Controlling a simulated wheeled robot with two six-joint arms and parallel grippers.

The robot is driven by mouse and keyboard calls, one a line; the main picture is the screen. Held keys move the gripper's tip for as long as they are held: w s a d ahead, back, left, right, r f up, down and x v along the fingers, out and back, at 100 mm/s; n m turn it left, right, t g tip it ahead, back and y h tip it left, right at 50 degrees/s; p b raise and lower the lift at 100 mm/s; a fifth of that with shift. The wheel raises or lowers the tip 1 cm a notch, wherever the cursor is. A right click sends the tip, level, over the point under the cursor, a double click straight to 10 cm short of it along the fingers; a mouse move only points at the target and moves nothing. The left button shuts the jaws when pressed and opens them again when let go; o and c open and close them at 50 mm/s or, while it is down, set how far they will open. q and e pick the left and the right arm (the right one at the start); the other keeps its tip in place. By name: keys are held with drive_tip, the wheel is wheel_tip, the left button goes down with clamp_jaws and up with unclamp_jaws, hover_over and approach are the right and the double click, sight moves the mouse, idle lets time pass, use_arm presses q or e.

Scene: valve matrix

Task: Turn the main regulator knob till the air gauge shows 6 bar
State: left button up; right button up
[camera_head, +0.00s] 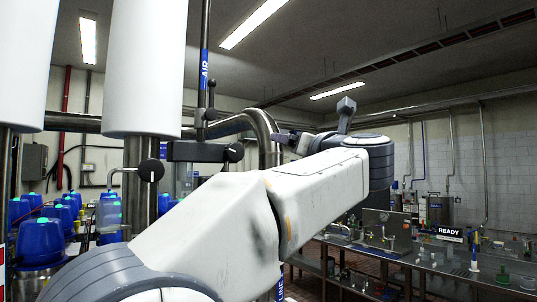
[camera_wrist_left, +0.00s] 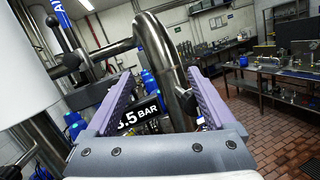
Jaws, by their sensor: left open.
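My left gripper shows in the left wrist view (camera_wrist_left: 160,76) with its two purple fingers spread and nothing between the tips but a steel pipe behind. In the head view its purple fingers (camera_head: 284,137) point left, near a bent steel pipe. A black readout (camera_wrist_left: 140,117) beyond the left finger shows what looks like 3.5 BAR; the finger partly covers its first digit. Round black knobs (camera_head: 151,171) and (camera_head: 234,152) sit on the pipework left of the gripper. I cannot tell which is the main regulator knob. The pipe with a blue AIR label (camera_head: 204,66) rises above them.
White cylinders (camera_head: 146,70) hang at the upper left. The bent steel pipe (camera_wrist_left: 172,65) stands close beyond the fingers. Blue-capped containers (camera_head: 40,240) stand at lower left. A steel bench (camera_head: 445,268) with glassware and a READY sign (camera_head: 449,232) is at right.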

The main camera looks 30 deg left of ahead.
sight(236, 152)
use_arm(q)
drive_tip(key=s+a+f+n+g+y, duration=0.1)
drive_tip(key=s+a+n+g, duration=0.4)
drive_tip(key=n+g, duration=0.15)
drive_tip(key=shift+n+t, duration=0.25)
drive_tip(key=shift+n, duration=0.3)
drive_tip(key=p+x, duration=0.4)
drive_tip(key=x, duration=0.5)
drive_tip(key=shift+s+a+f, duration=0.1)
drive_tip(key=shift+s+f, duration=0.05)
drive_tip(key=shift+s, duration=0.05)
drive_tip(key=shift+w+a+f, duration=0.15)
drive_tip(key=shift+w+a, duration=0.15)
drive_tip(key=shift+a, duration=0.35)
drive_tip(key=c, duration=1.4)
